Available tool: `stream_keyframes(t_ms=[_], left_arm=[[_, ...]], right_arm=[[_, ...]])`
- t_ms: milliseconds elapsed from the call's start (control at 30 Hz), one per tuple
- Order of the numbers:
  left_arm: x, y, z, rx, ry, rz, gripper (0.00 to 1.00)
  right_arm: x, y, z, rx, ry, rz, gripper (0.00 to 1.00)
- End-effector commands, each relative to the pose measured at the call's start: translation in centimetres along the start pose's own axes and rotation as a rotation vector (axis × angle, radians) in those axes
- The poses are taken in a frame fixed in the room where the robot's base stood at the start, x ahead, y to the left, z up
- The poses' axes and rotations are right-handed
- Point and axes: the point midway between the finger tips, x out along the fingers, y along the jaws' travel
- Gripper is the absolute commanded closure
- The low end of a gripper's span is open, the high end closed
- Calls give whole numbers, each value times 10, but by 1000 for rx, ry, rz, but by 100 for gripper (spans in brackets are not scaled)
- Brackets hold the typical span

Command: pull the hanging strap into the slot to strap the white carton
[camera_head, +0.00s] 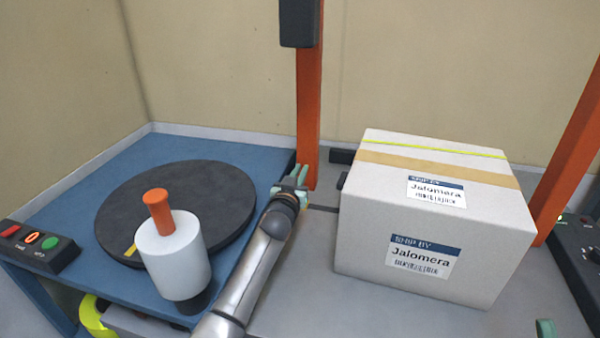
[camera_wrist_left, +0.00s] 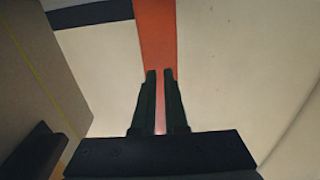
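The white carton (camera_head: 355,225) stands on the grey table at the right, with brown tape and labels. A thin yellow-green strap (camera_head: 430,147) lies across its top near the back edge. In the left wrist view the carton (camera_wrist_left: 40,65) is at the left, with the thin strap line (camera_wrist_left: 40,75) on it. My left gripper (camera_head: 299,174) is left of the carton, by the foot of the orange post. In its wrist view the fingers (camera_wrist_left: 160,75) are a narrow gap apart, with nothing visible between them. I cannot make out a hanging strap end or the slot.
Orange posts (camera_head: 309,110) and (camera_head: 575,140) flank the carton. A blue table (camera_head: 80,190) at left carries a black disc (camera_head: 180,180) and a white cylinder (camera_head: 175,262) with an orange knob. A button box (camera_head: 40,247) is far left. A teal piece (camera_head: 545,329) shows at bottom right.

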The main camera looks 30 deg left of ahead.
Motion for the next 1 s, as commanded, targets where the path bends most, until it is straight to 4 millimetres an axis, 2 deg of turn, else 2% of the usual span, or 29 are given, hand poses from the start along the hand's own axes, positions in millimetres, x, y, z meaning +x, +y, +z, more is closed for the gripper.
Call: stream_keyframes(t_ms=[33,200,567,767,1000], left_arm=[[0,0,0,0,0,0,83],[0,0,0,0,0,0,64],[-6,0,-1,-1,1,0,64],[-33,0,-2,-1,-2,0,64],[-81,0,-2,-2,-2,0,64]], right_arm=[[0,0,0,0,0,0,43],[0,0,0,0,0,-1,43],[2,0,-2,-1,1,-2,43],[11,4,-10,-15,4,-6,43],[20,10,-22,-44,15,-8,43]])
